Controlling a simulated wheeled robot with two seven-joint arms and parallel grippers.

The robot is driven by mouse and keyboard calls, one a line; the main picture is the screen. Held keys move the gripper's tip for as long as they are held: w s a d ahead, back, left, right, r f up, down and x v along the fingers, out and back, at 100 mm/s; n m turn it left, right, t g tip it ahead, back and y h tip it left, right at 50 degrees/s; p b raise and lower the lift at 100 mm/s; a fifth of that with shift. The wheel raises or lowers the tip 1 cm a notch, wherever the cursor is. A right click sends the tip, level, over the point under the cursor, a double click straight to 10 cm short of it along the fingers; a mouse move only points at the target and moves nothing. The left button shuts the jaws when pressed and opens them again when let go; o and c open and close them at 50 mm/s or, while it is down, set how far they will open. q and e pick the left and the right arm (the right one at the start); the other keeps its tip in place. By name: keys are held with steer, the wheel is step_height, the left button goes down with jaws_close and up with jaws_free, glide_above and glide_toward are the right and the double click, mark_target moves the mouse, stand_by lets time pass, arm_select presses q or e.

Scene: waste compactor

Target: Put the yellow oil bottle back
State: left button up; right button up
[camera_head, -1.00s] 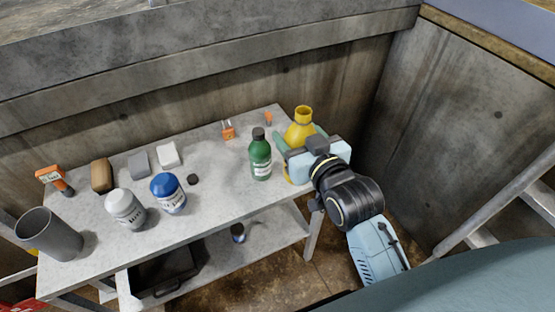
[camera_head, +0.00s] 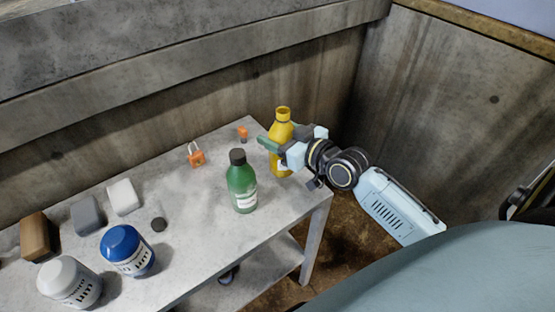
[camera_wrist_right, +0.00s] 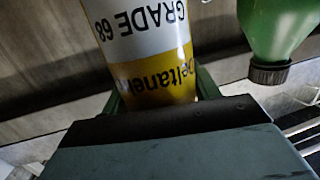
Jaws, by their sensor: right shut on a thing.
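The yellow oil bottle (camera_head: 283,131) stands upright at the right end of the grey table (camera_head: 205,220), near its back corner. My right gripper (camera_head: 275,153) is shut on the bottle's body from the right. In the right wrist view the bottle (camera_wrist_right: 140,45) fills the space between the fingers, and its white label reads "GRADE 68". Whether its base touches the tabletop is hard to tell. My left gripper is not in view.
A green bottle (camera_head: 242,187) stands just left and in front. An orange padlock (camera_head: 196,156) and a small orange item (camera_head: 243,133) lie behind. Blue (camera_head: 127,251) and white (camera_head: 70,283) jars stand further left. A concrete wall (camera_head: 170,130) runs behind the table.

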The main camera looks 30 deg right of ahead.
steer(key=shift+f, duration=0.9)
step_height(320, 180, down, 4)
steer(key=shift+r+b, duration=0.15)
steer(key=shift+b, duration=0.7)
steer(key=o, duration=1.2)
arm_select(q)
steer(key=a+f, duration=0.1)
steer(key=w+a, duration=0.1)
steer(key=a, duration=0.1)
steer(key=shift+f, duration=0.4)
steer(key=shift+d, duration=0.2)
arm_select(e)
steer(key=shift+s, duration=0.1)
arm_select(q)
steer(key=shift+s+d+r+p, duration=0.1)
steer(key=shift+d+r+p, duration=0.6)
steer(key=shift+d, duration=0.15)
arm_select(e)
steer(key=v, duration=1.1)
steer(key=shift+s+d+r, duration=0.1)
steer(key=shift+s, duration=0.25)
